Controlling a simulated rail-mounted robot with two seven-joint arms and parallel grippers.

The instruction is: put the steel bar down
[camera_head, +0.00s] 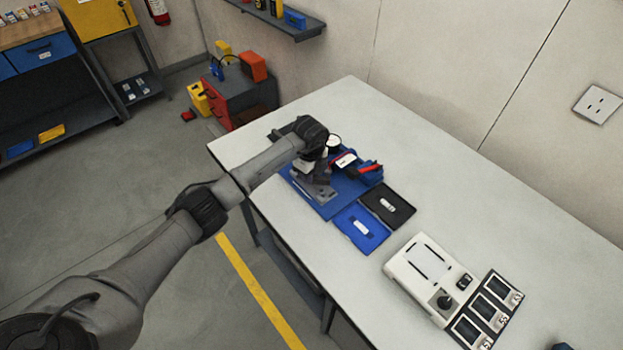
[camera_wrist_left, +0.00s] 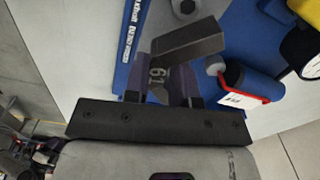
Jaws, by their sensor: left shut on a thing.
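My left gripper (camera_head: 312,168) is at the blue mat (camera_head: 331,207) on the bench, pointing down. It is shut on the steel bar. In the left wrist view the bar (camera_wrist_left: 190,42) is a dark grey block between the fingers of the gripper (camera_wrist_left: 172,88), standing out beyond them, with the mark "61" beside it. The bar is over the blue mat; I cannot tell whether it touches anything below. In the head view the wrist and fingers hide most of it. My right gripper is not seen.
A blue and red tool (camera_head: 366,172) and a round dial (camera_head: 334,143) are close by. Blue (camera_head: 372,240) and black (camera_head: 399,216) trays lie in front. A white device (camera_head: 420,262) and marked black frames (camera_head: 497,288) stand farther right. The bench (camera_head: 470,210) is clear behind these.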

